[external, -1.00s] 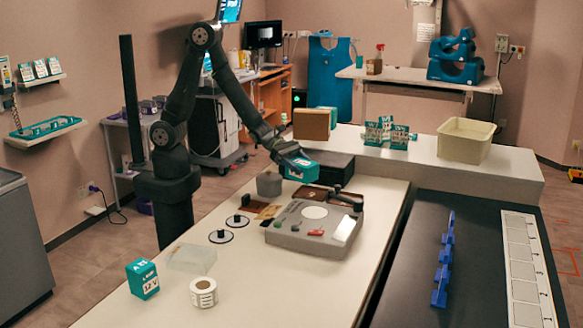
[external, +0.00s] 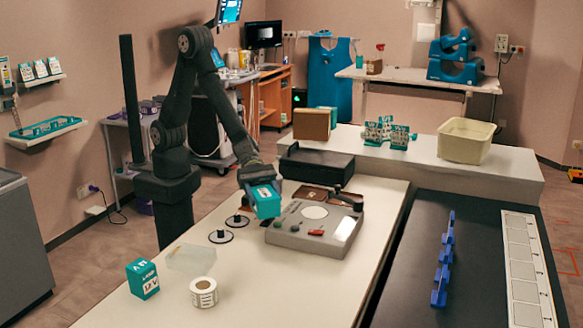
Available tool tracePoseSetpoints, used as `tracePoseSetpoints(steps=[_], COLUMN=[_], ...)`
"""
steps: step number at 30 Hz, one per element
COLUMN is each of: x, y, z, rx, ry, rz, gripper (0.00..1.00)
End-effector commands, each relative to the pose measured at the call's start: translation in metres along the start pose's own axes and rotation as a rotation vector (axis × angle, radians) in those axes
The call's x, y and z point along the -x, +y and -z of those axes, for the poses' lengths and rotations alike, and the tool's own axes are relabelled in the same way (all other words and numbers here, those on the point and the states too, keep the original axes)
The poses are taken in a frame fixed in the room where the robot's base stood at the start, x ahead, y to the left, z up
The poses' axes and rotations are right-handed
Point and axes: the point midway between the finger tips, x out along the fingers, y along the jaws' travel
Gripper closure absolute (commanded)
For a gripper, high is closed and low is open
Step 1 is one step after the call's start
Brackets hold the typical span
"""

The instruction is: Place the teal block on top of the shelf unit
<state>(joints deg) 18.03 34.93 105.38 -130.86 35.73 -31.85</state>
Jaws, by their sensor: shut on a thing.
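My gripper (external: 256,182) is shut on a teal block (external: 266,202) with a white top face. It holds the block over the white table, at the left edge of the grey device as seen here; the gap beneath is hard to judge. Another teal block (external: 143,280), marked 12 V, stands at the table's front left. A long white raised unit (external: 480,178) stands along the back of the table; I cannot tell for certain that it is the shelf unit.
The grey device (external: 305,240) with a lever is on the table. A black box (external: 316,166) is behind it. A brown box (external: 311,125), teal-and-white items (external: 385,133) and a cream bin (external: 465,140) occupy the raised unit. A tape roll (external: 203,292) and clear box (external: 190,258) are in front.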

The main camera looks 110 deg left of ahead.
Motion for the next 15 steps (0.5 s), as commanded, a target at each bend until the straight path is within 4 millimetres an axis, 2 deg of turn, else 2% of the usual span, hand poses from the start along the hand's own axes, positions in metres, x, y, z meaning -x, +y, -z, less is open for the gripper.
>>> tracePoseSetpoints(steps=[1, 3, 9, 12, 15], x=[-0.013, -0.027, -0.056, -0.064, -0.068], y=[-0.024, -0.055, -0.139, -0.169, -0.191], z=[-0.007, -0.013, -0.027, -0.031, -0.033], rx=[-0.021, -0.042, -0.101, -0.123, -0.136], ry=[-0.002, -0.001, 0.000, 0.001, 0.002], rz=[0.044, 0.099, 0.236, 0.284, 0.316], gripper=[0.80, 0.80, 0.80, 0.80, 0.80])
